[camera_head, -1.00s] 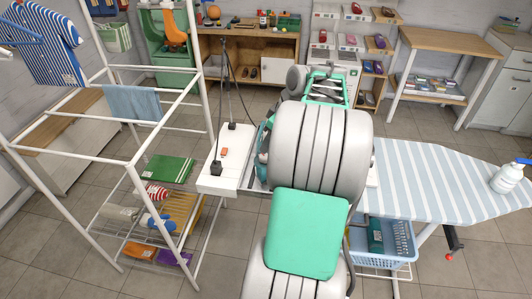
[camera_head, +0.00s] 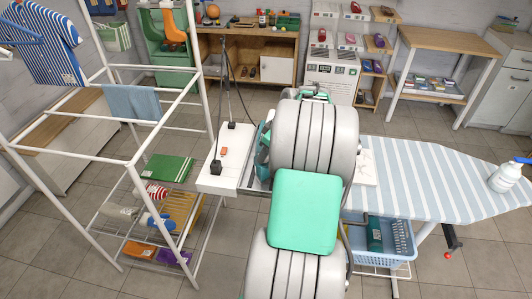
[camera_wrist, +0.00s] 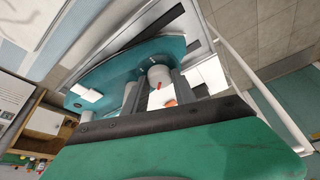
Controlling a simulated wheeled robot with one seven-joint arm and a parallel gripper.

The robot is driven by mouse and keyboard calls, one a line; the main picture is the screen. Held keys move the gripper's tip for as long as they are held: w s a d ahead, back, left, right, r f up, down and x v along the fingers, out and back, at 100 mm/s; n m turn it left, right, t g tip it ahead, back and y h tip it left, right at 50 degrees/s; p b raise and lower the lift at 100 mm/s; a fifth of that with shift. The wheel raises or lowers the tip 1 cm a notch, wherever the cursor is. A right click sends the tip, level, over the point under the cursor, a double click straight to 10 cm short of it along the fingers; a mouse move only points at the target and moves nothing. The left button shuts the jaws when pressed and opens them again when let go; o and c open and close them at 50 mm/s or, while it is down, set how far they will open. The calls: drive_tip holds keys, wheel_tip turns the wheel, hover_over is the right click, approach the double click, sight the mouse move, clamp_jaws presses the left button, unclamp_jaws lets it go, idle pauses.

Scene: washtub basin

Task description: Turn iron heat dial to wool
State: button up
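The teal iron (camera_wrist: 115,72) fills the middle of the wrist view. The dial's setting labels, wool included, are not readable. In the head view, my arm hides the gripper and most of the iron; only a teal edge of the iron (camera_head: 262,150) shows at the arm's left.
The striped ironing board (camera_head: 430,185) extends right, with a white spray bottle (camera_head: 506,177) at its end. A white power strip panel (camera_head: 232,158) with plugs and cords lies left of my arm. A white drying rack (camera_head: 130,160) stands left. A blue basket (camera_head: 380,245) sits below the board.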

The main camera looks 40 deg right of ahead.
clamp_jaws()
drive_tip(key=shift+m+b, duration=0.3)
drive_tip(key=shift+m, duration=0.1)
drive_tip(key=m+h+b, duration=0.1)
drive_tip(key=m, duration=0.2)
drive_tip(key=shift+a+m+h+b, duration=0.2)
drive_tip(key=shift+m+h+b, duration=0.15)
drive_tip(key=shift+m+h, duration=0.05)
drive_tip(key=m, duration=0.2)
drive_tip(key=m+h+b, duration=0.1)
drive_tip(key=m, duration=0.1)
drive_tip(key=shift+a+h, duration=0.2)
drive_tip(key=shift+h, duration=0.1)
drive_tip(key=m, duration=0.2)
drive_tip(key=m+g+h, duration=0.1)
drive_tip(key=m, duration=0.1)
drive_tip(key=m+b, duration=0.1)
drive_tip(key=m, duration=0.1)
drive_tip(key=shift+w+a+g+h, duration=0.15)
drive_tip(key=shift+w+g+h, duration=0.1)
drive_tip(key=shift+g+h, duration=0.05)
drive_tip(key=m+g, duration=0.1)
drive_tip(key=m, duration=0.1)
drive_tip(key=m+g, duration=0.1)
drive_tip(key=m, duration=0.2)
drive_tip(key=shift+w+h, duration=0.1)
drive_tip(key=shift+h, duration=0.3)
